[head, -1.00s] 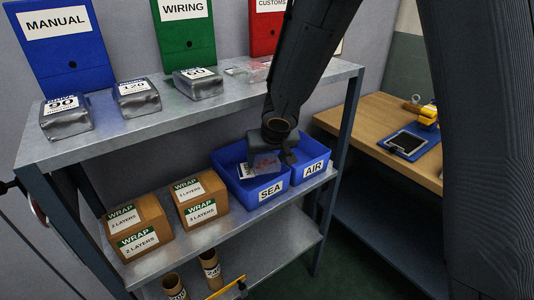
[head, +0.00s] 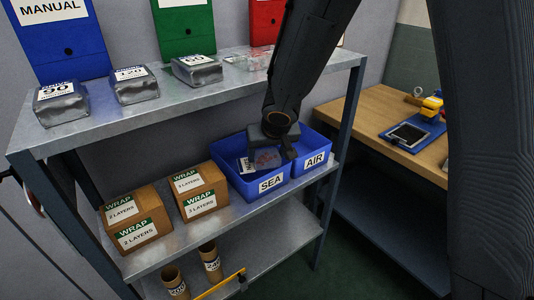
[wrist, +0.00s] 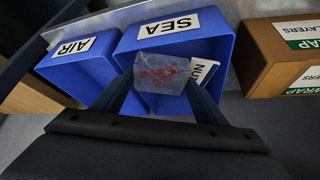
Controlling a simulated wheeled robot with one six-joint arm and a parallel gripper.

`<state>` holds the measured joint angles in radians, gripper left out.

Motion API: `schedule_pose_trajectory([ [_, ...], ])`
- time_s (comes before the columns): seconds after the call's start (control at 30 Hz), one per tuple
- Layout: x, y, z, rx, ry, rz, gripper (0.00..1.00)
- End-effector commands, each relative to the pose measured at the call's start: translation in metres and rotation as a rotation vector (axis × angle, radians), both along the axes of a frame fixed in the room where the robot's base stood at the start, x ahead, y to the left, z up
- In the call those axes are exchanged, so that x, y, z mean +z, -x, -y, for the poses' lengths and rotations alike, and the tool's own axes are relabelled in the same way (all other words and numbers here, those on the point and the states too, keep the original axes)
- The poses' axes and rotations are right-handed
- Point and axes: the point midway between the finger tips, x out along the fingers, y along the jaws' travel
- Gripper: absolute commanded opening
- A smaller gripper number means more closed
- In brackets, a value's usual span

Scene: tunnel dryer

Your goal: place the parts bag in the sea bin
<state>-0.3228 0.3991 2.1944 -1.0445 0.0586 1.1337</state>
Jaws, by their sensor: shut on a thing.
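The parts bag (wrist: 161,73) is a clear bag with small red parts inside. My gripper (wrist: 160,88) is shut on it, with a finger on each side. In the head view the bag (head: 266,160) hangs below my gripper (head: 280,150), over the sea bin. The sea bin (head: 270,184) is an open blue bin labelled SEA on the middle shelf; it also shows in the wrist view (wrist: 215,40). A white-labelled item (wrist: 203,72), its label partly hidden, lies in the sea bin. I cannot tell whether the bag touches the bin floor.
The blue air bin (head: 314,162) stands right beside the sea bin. Brown wrap boxes (head: 202,194) stand to its left. The upper shelf (head: 100,128) above carries grey packets and another clear bag (head: 245,61). A wooden bench (head: 385,130) is at the right.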

Motion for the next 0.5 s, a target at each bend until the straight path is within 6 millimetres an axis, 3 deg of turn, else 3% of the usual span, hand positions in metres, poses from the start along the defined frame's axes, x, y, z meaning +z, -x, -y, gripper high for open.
schedule_pose_trajectory([
  [0.03, 0.0004, 0.0000, -0.0001, 0.000, 0.000, 0.000, 0.69],
  [0.13, 0.0005, 0.0001, 0.0000, 0.000, 0.000, 0.000, 0.85],
  [0.5, 0.0027, 0.0003, 0.0001, 0.000, 0.000, 0.000, 0.85],
])
